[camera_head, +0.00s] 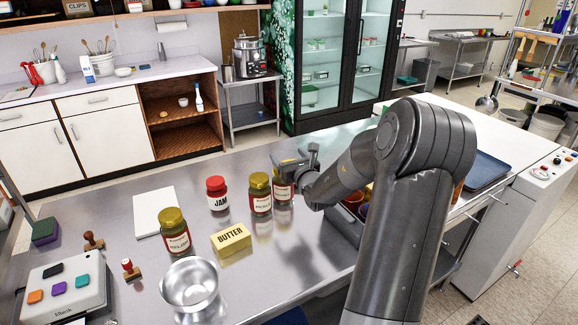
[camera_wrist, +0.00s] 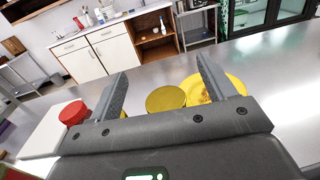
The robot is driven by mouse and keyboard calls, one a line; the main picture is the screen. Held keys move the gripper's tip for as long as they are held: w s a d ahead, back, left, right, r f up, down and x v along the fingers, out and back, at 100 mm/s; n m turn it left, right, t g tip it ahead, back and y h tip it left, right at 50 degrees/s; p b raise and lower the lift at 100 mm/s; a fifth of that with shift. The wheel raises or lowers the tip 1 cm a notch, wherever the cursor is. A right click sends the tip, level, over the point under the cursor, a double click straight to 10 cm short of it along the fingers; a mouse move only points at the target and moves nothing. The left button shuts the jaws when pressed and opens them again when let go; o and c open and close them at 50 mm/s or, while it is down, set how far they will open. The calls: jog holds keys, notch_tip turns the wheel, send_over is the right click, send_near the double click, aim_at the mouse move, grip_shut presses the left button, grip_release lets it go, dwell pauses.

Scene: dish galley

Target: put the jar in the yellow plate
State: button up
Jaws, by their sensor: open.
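Several labelled jars stand upright on the steel counter in the head view: a red-lidded jam jar (camera_head: 217,194), a yellow-lidded jar (camera_head: 260,194), another jar (camera_head: 283,188) partly hidden by my gripper, and a yellow-lidded jar (camera_head: 174,232) nearer the front. My gripper (camera_head: 290,164) is open above the partly hidden jar. In the wrist view, an olive-yellow lid (camera_wrist: 165,98) shows between the fingers of my gripper (camera_wrist: 163,68); contact cannot be told. A bright yellow round thing (camera_wrist: 236,83), perhaps the yellow plate, is partly behind the right finger. The red lid (camera_wrist: 72,112) is at left.
A butter box (camera_head: 231,240), a metal bowl (camera_head: 189,284), a white board (camera_head: 155,210), stamps (camera_head: 93,241) and a button device (camera_head: 62,287) occupy the counter's left and front. My arm hides much of the right side. A blue tray (camera_head: 487,171) lies there.

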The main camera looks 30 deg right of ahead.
jog(key=shift+a+r, duration=0.1)
jog(key=shift+r, duration=0.25)
jog(key=s+a+r+n+g+y, duration=0.1)
jog(key=a+r+n+y, duration=0.1)
jog(key=a+n+y, duration=0.4)
jog(key=s+a+r+n+g+y, duration=0.1)
jog(key=a+r+n, duration=0.25)
jog(key=a, duration=0.45)
jog(key=s+a+n+g+y, duration=0.2)
jog(key=s+a+n+g, duration=0.1)
jog(key=s+a+n, duration=0.4)
jog(key=s+a+n+g+y, duration=0.25)
jog(key=a+n+g, duration=0.2)
jog(key=a, duration=0.45)
jog(key=s+a+f+n+g+h, duration=0.15)
jog(key=s+n+g+h, duration=0.35)
jog(key=s+n, duration=1.05)
jog(key=s+d+r+t+h, duration=0.1)
jog(key=s+d+h, duration=0.3)
jog(key=s, duration=0.5)
jog(key=shift+s+d+t, duration=0.3)
jog(key=shift+d+t, duration=0.15)
jog(key=shift+d, duration=0.05)
jog(key=shift+o, duration=0.5)
jog(key=shift+s+d+r+n+h, duration=0.1)
jog(key=shift+s+d+n+h, duration=0.25)
jog(key=shift+d, duration=0.15)
